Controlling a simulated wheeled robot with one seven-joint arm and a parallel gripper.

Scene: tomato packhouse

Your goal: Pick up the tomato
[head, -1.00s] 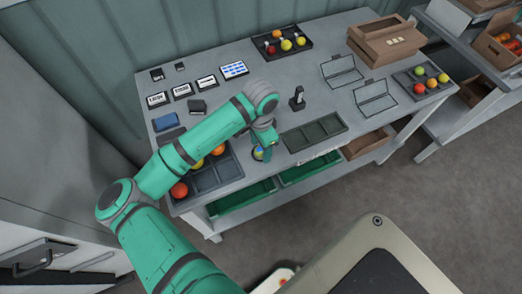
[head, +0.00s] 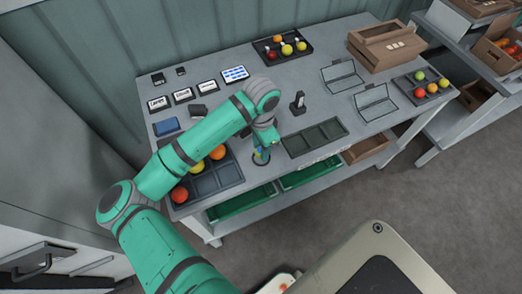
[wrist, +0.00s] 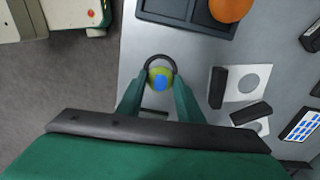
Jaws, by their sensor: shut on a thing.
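A yellow-green tomato with a blue patch (wrist: 160,78) sits between the two fingers of my gripper (wrist: 159,88) in the wrist view, and the fingers are closed on its sides. A dark ring (wrist: 161,60) curves around the tomato's far side. In the head view my gripper (head: 262,150) points down at the front of the grey table, right of the dark compartment tray (head: 232,172). There the tomato (head: 257,155) is mostly hidden by the fingers, and the dark ring shows just below it. I cannot tell whether the tomato is clear of the ring.
The compartment tray holds a red-orange tomato (head: 180,195), a yellow one (head: 196,166) and an orange one (head: 218,152). An empty dark tray (head: 315,138) lies to the right, with a small upright device (head: 298,102) behind it. Green crates (head: 243,203) sit on the shelf below.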

